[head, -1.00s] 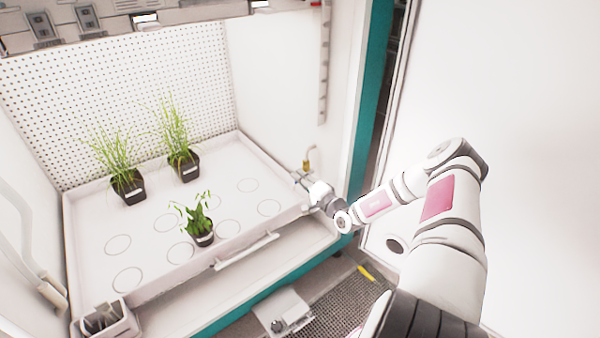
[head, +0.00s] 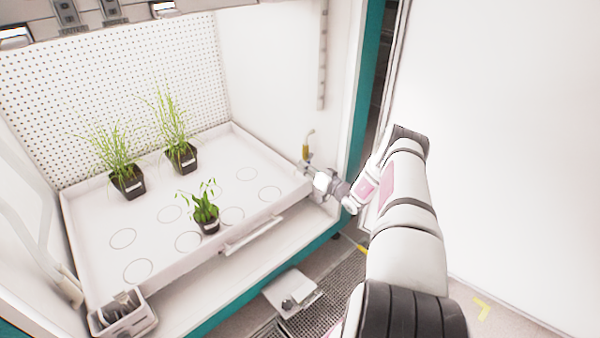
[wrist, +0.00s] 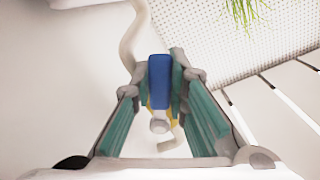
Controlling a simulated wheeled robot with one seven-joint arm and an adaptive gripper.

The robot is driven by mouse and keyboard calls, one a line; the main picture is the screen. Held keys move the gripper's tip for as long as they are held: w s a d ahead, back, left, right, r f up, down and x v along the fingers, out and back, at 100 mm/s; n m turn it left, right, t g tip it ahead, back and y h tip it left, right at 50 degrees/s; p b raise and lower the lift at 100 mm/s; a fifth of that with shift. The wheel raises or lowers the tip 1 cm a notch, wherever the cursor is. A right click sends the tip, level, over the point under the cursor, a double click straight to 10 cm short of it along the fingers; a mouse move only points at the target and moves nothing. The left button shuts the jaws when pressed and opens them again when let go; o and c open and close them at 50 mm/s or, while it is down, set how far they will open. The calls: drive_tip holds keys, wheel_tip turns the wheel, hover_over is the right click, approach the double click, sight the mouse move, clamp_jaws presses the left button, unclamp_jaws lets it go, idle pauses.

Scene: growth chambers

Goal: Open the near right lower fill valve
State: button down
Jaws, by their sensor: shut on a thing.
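The fill valve is on the right inner wall of the chamber, beside the tray's right corner. In the head view its brass-coloured body (head: 306,151) shows just above my gripper (head: 312,171). In the wrist view the blue valve handle (wrist: 159,80) lies between the two fingers of my gripper (wrist: 160,72), which is shut on it. The handle points up and down the picture. A yellowish part of the valve (wrist: 175,118) shows partly behind the handle. The fingers hide the handle's sides.
A white tray (head: 285,205) holds two grassy pots (head: 127,182) (head: 182,157) and a leafy pot (head: 206,218). A small caddy (head: 125,315) hangs at its front left. A pale pipe (wrist: 133,35) runs to the valve. The open floor (head: 480,300) lies at right.

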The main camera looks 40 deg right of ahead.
drive_tip(key=shift+d+f+n, duration=0.25)
drive_tip(key=shift+d+n, duration=0.2)
drive_tip(key=shift+n, duration=0.75)
drive_tip(key=c, duration=1.5)
unclamp_jaws()
drive_tip(key=shift+c, duration=0.2)
drive_tip(key=shift+d, duration=0.1)
drive_tip(key=s, duration=1.2)
drive_tip(key=shift+d, duration=0.15)
